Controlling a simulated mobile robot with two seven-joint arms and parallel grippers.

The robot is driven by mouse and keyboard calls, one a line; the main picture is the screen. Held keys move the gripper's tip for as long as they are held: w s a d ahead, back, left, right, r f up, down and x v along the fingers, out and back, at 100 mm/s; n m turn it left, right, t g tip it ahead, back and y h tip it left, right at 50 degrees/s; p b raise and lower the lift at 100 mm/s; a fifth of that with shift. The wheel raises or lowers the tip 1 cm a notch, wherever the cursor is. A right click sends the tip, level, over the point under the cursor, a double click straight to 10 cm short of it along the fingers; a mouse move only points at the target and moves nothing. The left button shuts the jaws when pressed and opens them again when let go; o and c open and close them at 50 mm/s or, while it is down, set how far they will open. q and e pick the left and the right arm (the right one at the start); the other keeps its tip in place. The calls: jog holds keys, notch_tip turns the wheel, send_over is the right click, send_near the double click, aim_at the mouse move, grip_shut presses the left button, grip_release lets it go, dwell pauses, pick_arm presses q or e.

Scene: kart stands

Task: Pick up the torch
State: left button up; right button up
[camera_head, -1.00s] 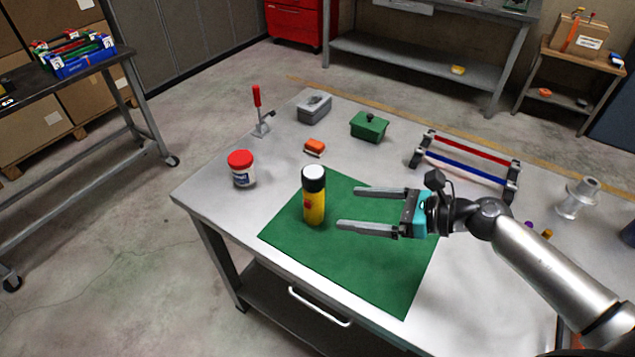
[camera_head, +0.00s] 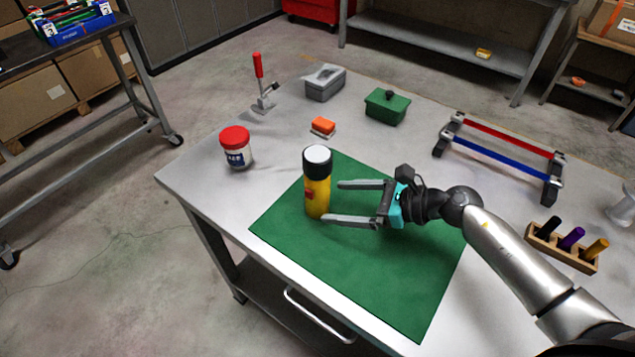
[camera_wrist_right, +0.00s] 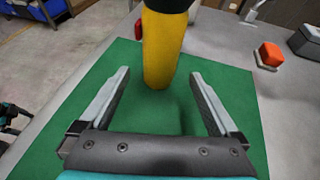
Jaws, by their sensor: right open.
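The torch (camera_head: 318,190) is a yellow cylinder with a black head and a white top. It stands upright on the green mat (camera_head: 375,265) on the metal table. My right gripper (camera_head: 331,202) is open and comes from the right. Its fingertips are close to the torch, and whether they reach around its sides is hard to tell in the head view. In the right wrist view the torch (camera_wrist_right: 163,50) stands just beyond and between the two open fingers, with green mat visible between them. The torch's head is partly cut off there.
A red-lidded jar (camera_head: 235,148) and a toggle clamp with red handle (camera_head: 260,85) stand left and behind. An orange block (camera_head: 322,126), a grey box (camera_head: 324,82), a green box (camera_head: 387,106), a red-and-blue rail frame (camera_head: 500,155) and a wooden marker holder (camera_head: 562,246) are further around.

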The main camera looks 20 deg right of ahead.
aim_at(306, 197)
jog(key=x, duration=0.3)
jog(key=shift+r+x, duration=0.15)
jog(key=shift+x, duration=1.2)
jog(key=shift+r+x, duration=0.2)
jog(key=shift+x, duration=1.15)
jog(key=shift+w+a, duration=0.1)
jog(key=shift+r, duration=0.1)
grip_shut()
